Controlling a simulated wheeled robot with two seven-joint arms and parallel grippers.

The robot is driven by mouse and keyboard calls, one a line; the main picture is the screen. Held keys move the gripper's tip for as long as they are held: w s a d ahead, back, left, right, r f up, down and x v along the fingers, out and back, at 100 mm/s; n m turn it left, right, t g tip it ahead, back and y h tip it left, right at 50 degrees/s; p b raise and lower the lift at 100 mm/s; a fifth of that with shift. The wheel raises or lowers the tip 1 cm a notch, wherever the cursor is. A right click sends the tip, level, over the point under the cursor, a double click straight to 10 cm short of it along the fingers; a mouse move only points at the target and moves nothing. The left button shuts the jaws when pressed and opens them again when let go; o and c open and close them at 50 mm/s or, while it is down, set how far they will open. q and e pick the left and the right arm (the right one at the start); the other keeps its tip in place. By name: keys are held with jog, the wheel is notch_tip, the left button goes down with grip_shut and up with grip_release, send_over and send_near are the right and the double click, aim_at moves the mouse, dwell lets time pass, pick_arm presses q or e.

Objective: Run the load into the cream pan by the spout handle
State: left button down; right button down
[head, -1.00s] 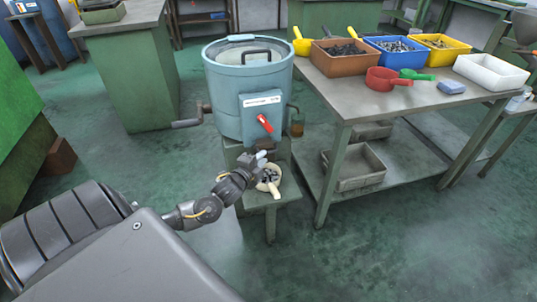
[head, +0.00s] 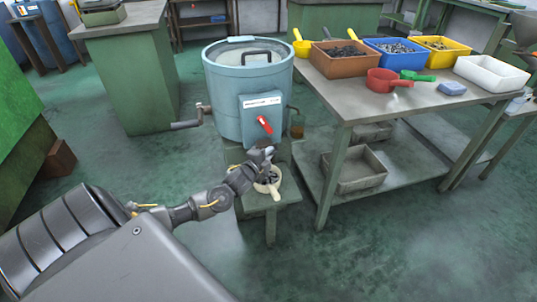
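A blue-grey drum machine (head: 224,105) with a lid stands at the centre. A red handle (head: 265,124) slants across its front panel. The cream pan (head: 275,190) sits on a low green stand (head: 285,190) below the panel, its pale handle pointing toward me. Dark pieces show in the pan, partly hidden by my gripper. My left gripper (head: 266,156) is just below the panel and over the pan's far side, beneath the red handle. The spout is hidden behind it. Its fingers are too small and dark to tell open from shut. My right gripper is not in view.
A crank (head: 188,124) sticks out on the drum's left. A bench (head: 345,98) at right carries brown, blue, yellow and white bins, with red and green scoops. A grey tray (head: 355,172) is on its lower shelf. The floor at front right is clear.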

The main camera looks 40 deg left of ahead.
aim_at(265, 147)
pick_arm(q)
jog(key=w+a, duration=0.2)
jog(key=a, duration=0.1)
jog(key=shift+w+a, duration=0.1)
jog(key=shift+a, duration=0.15)
jog(key=shift+r, duration=0.1)
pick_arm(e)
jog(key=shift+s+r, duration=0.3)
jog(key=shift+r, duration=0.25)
pick_arm(q)
jog(key=c, duration=1.8)
grip_release()
jog(key=shift+o, duration=0.2)
jog(key=shift+r, duration=0.1)
